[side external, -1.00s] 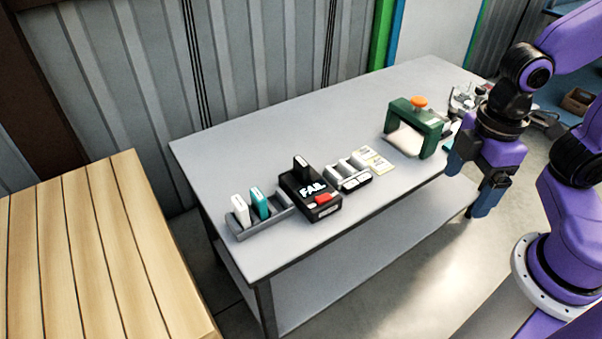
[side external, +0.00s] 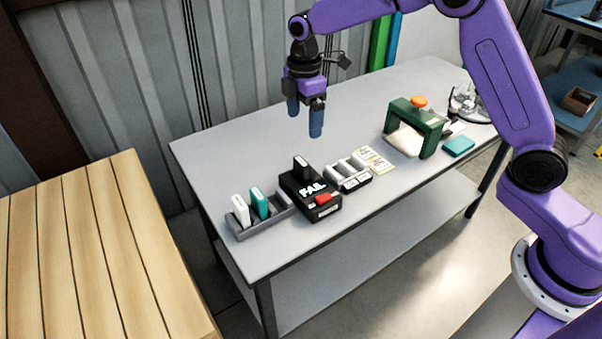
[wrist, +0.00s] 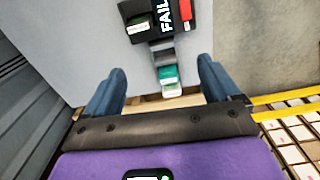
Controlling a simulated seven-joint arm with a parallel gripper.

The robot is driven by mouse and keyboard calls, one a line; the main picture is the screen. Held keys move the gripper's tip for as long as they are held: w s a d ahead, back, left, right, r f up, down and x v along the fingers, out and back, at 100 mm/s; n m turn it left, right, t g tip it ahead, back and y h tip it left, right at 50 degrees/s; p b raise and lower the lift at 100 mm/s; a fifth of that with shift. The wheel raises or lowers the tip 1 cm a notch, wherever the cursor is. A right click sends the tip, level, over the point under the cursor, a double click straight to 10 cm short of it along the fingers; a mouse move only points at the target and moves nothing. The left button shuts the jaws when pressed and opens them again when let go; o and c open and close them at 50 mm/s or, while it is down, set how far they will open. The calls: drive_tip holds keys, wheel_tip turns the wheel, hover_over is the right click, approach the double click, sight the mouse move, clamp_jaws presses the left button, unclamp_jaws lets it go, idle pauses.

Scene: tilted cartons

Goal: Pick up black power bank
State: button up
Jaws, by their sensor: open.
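The black power bank (side external: 300,163) stands upright in the black tester (side external: 322,211), whose face reads FAIL, on the grey table. In the wrist view the tester (wrist: 172,38) is at the top, with a dark upright piece in its slot (wrist: 139,27) that appears to be the power bank. My gripper (side external: 305,118) is open and empty, its fingers pointing down, in the air above the table and higher than the power bank. In the wrist view my fingers (wrist: 161,72) are spread wide with nothing between them.
A grey rack (side external: 244,233) left of the tester holds a white and a teal power bank. A wooden slatted surface (side external: 95,250) is at left.

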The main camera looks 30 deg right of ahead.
hover_over(301, 161)
wheel_tip(301, 161, down, 2)
drive_tip(key=shift+n, duration=0.3)
drive_tip(key=f, duration=1.2)
drive_tip(key=shift+w+d+f, duration=0.1)
drive_tip(key=shift+w+f, duration=0.15)
drive_tip(key=shift+s+f, duration=0.15)
drive_tip(key=shift+f, duration=1.2)
drive_tip(key=shift+s+f, duration=0.1)
drive_tip(key=shift+f, duration=1.2)
drive_tip(key=c, duration=1.1)
drive_tip(key=shift+o, duration=0.2)
drive_tip(key=shift+r, duration=0.1)
